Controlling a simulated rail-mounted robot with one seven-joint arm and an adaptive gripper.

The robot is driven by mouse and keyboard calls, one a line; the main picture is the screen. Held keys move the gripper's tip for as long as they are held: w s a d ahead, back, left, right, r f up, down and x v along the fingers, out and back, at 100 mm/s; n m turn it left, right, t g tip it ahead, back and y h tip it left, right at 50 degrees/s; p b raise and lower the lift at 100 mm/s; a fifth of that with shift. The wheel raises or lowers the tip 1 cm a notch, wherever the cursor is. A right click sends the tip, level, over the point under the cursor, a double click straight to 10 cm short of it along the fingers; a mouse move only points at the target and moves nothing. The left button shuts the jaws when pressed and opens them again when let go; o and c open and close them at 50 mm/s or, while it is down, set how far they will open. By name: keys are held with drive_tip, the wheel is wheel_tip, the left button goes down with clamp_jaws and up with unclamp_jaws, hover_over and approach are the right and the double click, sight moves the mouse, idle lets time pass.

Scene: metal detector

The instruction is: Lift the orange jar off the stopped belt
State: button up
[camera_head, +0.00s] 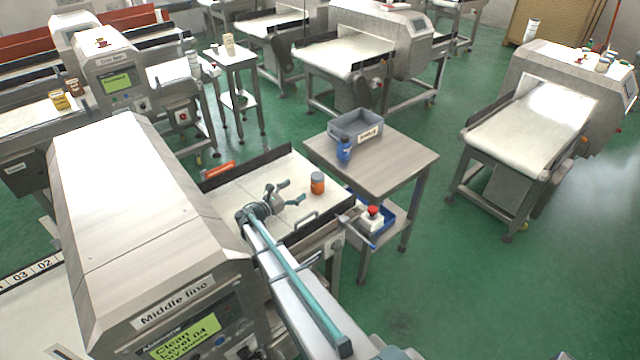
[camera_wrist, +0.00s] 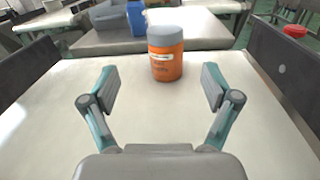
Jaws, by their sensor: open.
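The orange jar (camera_head: 317,183) with a grey lid stands upright on the light belt (camera_head: 232,199) that comes out of the middle line's machine. In the wrist view the orange jar (camera_wrist: 166,54) is ahead of the fingertips, between their lines and a little right of centre. My gripper (camera_head: 287,192) is open just above the belt, to the left of the jar, with its fingers pointing toward it. In the wrist view my gripper (camera_wrist: 160,88) has both fingers wide apart, empty and not touching the jar.
Dark side guards (camera_wrist: 274,68) edge the belt. Beyond its end stands a side table (camera_head: 405,160) with a grey bin (camera_head: 357,125) and a blue bottle (camera_head: 344,149). A red button on a box (camera_head: 373,213) is near the belt's right corner. The large machine housing (camera_head: 130,200) stands left.

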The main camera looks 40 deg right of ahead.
sight(312, 183)
drive_tip(key=shift+s+a+f, duration=0.1)
drive_tip(key=shift+s+f, duration=0.25)
drive_tip(key=shift+f, duration=0.45)
drive_tip(key=shift+d, duration=0.2)
drive_tip(key=d+p, duration=0.1)
drive_tip(key=d, duration=0.2)
drive_tip(key=d+p, duration=0.1)
drive_tip(key=d, duration=0.3)
drive_tip(key=d+p, duration=0.1)
drive_tip(key=d, duration=0.2)
drive_tip(key=shift+w+d, duration=0.15)
drive_tip(key=shift+w, duration=0.2)
drive_tip(key=c, duration=1.4)
drive_tip(key=shift+c, duration=0.2)
drive_tip(key=shift+r+b, duration=0.1)
drive_tip(key=shift+b, duration=0.2)
